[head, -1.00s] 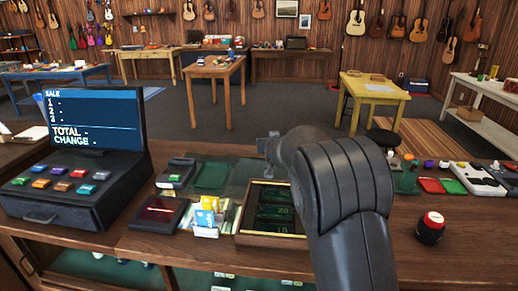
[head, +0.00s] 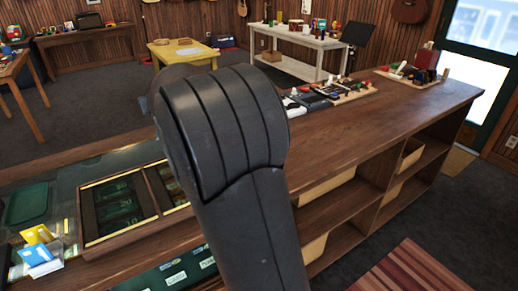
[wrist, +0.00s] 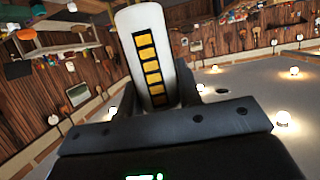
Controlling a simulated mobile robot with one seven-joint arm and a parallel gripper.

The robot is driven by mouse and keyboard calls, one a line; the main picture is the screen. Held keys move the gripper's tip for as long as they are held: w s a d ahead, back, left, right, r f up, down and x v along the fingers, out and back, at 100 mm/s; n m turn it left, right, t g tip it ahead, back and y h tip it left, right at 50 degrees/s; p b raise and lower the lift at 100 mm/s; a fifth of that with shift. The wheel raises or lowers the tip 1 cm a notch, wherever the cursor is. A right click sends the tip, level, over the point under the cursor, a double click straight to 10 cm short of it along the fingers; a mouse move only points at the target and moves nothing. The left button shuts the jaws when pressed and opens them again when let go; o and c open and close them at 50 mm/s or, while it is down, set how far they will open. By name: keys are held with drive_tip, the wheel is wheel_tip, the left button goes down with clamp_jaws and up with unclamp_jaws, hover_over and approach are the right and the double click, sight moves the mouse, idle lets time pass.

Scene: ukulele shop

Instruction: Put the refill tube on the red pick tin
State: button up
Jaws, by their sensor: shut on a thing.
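In the wrist view, my gripper (wrist: 152,108) is shut on a white tube with a dark strip of yellow squares, the refill tube (wrist: 146,50). The tube stands up out of the jaws, leaning slightly left in that picture; its lower end is hidden by the gripper. In the head view my arm covers the middle, and neither the gripper nor the tube shows. I cannot make out the red pick tin in either view now; small red items on the far counter are too small to tell.
A long wooden counter (head: 400,117) runs to the right, its middle mostly clear. A framed display case (head: 97,246) lies at left, beside a card holder (head: 38,255). Trays of small items, one at the far end (head: 411,77), stand along the back edge. A striped rug (head: 408,273) lies at front right.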

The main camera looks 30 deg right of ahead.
drive_tip(key=s+d+r+m+g+h, duration=0.1)
drive_tip(key=s+d+m+h, duration=0.2)
drive_tip(key=s+d, duration=1.15)
drive_tip(key=s+d+m+g+h, duration=0.2)
drive_tip(key=s+d+m+h, duration=0.15)
drive_tip(key=s+d, duration=1.15)
drive_tip(key=shift+h, duration=0.25)
drive_tip(key=shift+w+a+f, duration=0.55)
drive_tip(key=shift+w+f, duration=1.25)
drive_tip(key=shift+w, duration=0.3)
drive_tip(key=shift+w+a+f, duration=0.6)
drive_tip(key=shift+w+f, duration=1.25)
drive_tip(key=shift+w, duration=0.3)
drive_tip(key=shift+w+a+f, duration=0.55)
drive_tip(key=shift+w+f, duration=1.25)
drive_tip(key=shift+w, duration=0.3)
drive_tip(key=o, duration=1)
drive_tip(key=shift+f, duration=0.1)
drive_tip(key=shift+c, duration=0.2)
